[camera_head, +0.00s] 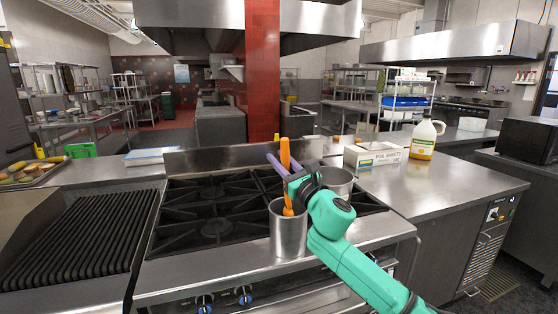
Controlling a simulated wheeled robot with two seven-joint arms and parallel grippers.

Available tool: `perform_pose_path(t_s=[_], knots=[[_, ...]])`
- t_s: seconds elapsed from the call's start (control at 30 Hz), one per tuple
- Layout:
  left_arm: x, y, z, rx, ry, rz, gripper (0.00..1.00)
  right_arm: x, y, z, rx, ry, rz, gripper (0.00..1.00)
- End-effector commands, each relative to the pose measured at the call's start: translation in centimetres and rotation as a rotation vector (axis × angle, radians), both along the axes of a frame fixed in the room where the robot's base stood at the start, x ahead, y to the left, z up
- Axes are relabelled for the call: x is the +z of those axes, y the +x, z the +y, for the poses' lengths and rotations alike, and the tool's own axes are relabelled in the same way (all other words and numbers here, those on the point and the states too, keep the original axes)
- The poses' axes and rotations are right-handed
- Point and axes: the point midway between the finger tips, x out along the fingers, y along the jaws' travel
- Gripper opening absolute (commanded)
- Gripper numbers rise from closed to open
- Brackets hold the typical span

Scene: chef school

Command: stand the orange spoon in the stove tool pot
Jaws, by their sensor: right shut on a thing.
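The orange spoon (285,153) is upright in my right gripper (282,168), which is shut on it with its purple fingers. The spoon's lower end shows within the mouth of a steel pot (288,236) at the stove's front edge. How deep it reaches is hard to tell, and the gripper hides part of the spoon's middle. A second steel pot (343,181) stands behind my right gripper, partly hidden by it. I cannot tell from the picture alone which is the tool pot. My left gripper is not in view.
The black stove grates (213,205) lie left of the front pot, with a ribbed grill (85,240) farther left. On the right counter stand a white foil box (372,155) and a jug (424,140). The counter's front right is clear.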

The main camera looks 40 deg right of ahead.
Motion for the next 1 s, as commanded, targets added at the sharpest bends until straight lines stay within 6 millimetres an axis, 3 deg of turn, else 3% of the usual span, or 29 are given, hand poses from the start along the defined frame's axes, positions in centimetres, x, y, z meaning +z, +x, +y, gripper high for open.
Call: perform_pose_path(t_s=[0.03, 0.4, 0.8, 0.83, 0.9, 1.0], knots=[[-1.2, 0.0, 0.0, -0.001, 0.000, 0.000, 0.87, -1.2, 0.1, -0.2, -0.001, -0.001, 0.000, 0.00], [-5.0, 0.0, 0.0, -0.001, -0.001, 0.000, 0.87, -5.3, 0.8, -0.9, 0.000, 0.000, 0.000, 0.00], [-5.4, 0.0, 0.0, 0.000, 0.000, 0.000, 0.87, -5.7, 1.0, -1.1, 0.000, 0.000, 0.000, 0.00], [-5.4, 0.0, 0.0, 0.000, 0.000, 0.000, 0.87, -5.7, 1.0, -1.1, 0.000, 0.000, 0.000, 0.32], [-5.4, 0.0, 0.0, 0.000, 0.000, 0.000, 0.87, -5.7, 1.0, -1.1, 0.000, 0.000, 0.000, 0.59], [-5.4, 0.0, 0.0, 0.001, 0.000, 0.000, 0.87, -5.7, 1.0, -1.1, 0.000, 0.000, 0.000, 0.64]])
